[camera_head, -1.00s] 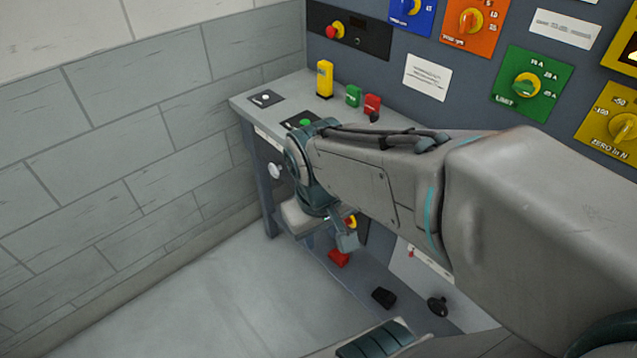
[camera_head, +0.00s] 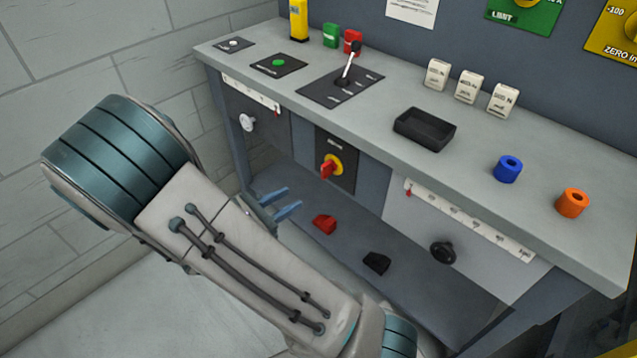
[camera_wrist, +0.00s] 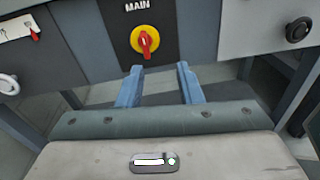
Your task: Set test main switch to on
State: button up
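The main switch is a red rotary handle (camera_head: 329,168) on a yellow disc, set in a dark panel (camera_head: 346,145) on the bench front. In the wrist view the red handle (camera_wrist: 146,42) stands close to upright under the label "MAIN". My gripper (camera_head: 288,203) has blue fingers and is left of and below the switch in the head view. In the wrist view my gripper (camera_wrist: 158,75) has its two fingers apart with nothing between them, below and short of the switch. The switch's position marks are not readable.
A white knob (camera_head: 247,122) and a black knob (camera_head: 442,252) flank the switch on the bench front. A red pedal (camera_head: 324,224) and a black pedal (camera_head: 376,262) sit low beneath. The bench top (camera_head: 470,150) overhangs above, with a lever (camera_head: 349,66) and a black tray (camera_head: 424,130).

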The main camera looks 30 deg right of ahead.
aim_at(322, 170)
jog(key=shift+n+t+h, duration=0.3)
jog(key=shift+n+t, duration=0.6)
jog(key=b+x, duration=0.1)
jog(key=x, duration=0.3)
jog(key=w+b+x, duration=0.1)
jog(key=x, duration=0.3)
jog(key=f+x, duration=0.1)
jog(key=x, duration=0.4)
jog(key=shift+w+a+f+b, duration=0.1)
jog(key=shift+w+a+b, duration=0.15)
jog(key=shift+b, duration=0.15)
grip_shut()
